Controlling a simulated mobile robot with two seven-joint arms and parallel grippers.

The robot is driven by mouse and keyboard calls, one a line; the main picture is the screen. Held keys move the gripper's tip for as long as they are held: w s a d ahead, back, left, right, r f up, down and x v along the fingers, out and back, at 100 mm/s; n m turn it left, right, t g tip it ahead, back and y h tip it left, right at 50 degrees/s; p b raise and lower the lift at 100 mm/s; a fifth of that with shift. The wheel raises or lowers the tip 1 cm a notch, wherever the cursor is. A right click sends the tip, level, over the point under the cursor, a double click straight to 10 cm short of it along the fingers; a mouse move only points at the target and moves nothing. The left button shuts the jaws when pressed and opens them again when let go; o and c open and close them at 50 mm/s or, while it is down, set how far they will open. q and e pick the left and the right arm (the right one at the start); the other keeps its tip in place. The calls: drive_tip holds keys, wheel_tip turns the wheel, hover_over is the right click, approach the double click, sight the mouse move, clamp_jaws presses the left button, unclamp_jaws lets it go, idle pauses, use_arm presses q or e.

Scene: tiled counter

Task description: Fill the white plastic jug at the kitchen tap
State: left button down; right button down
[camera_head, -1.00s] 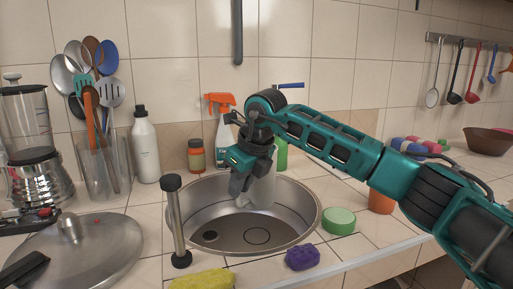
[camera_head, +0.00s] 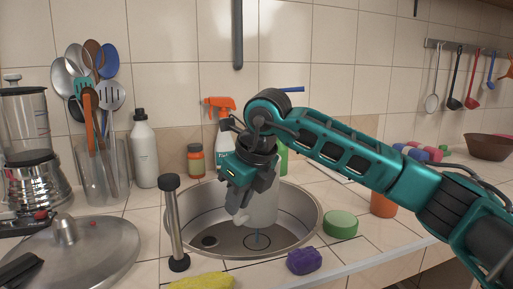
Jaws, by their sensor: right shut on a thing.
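The white plastic jug (camera_head: 263,207) is inside the round metal sink (camera_head: 312,215), partly hidden behind my right gripper (camera_head: 238,212). My right gripper reaches in from the right and is shut on the jug. The jug looks roughly upright. The inside of the jug cannot be seen. My left gripper is not in view.
A metal post with black ends (camera_head: 175,225) stands at the sink's left edge. A spray bottle with orange head (camera_head: 219,104) is behind. A purple sponge (camera_head: 304,261), yellow sponge (camera_head: 202,283) and green round tub (camera_head: 340,224) sit near the rim. A pan lid (camera_head: 90,250) lies left.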

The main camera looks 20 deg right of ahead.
drive_tip(key=s+a+r, duration=0.1)
drive_tip(key=s+r, duration=0.2)
drive_tip(key=s, duration=0.2)
drive_tip(key=shift+s+a, duration=0.3)
drive_tip(key=shift+s, duration=0.05)
idle(0.3)
